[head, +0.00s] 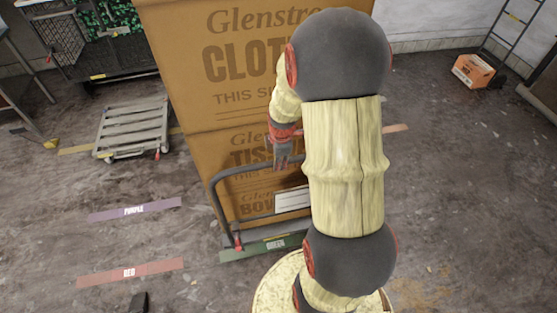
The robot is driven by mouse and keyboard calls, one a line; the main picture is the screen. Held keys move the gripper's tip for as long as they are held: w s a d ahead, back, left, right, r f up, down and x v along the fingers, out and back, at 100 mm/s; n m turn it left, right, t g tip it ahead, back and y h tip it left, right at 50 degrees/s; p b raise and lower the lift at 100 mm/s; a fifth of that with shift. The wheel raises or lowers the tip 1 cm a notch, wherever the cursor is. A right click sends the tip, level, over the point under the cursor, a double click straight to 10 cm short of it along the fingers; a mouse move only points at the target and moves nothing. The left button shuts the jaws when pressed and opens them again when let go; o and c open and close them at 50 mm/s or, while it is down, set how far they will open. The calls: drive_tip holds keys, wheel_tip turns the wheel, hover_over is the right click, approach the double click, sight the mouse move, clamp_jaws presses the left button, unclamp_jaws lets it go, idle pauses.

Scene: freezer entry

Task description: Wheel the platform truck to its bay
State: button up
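A platform truck stands in front of me, stacked with tall brown cartons (215,110) marked "Glenstre…". Its grey tubular handle (245,172) rises on the side facing me, and its right part is hidden behind my arm. My gripper (282,160) points down at the handle's top bar. Whether its fingers are closed around the bar or only beside it cannot be told. A green floor strip (240,254) with a label lies at the near foot of the truck. A purple strip (110,214) and a red strip (105,275) lie to the left.
A low grey slatted platform (133,128) stands at the back left, before a dark wire cage (115,50). An orange box (473,71) and a ladder (510,35) are at the back right. The floor on the right is mostly clear.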

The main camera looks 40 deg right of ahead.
drive_tip(key=c, duration=0.6)
clamp_jaws()
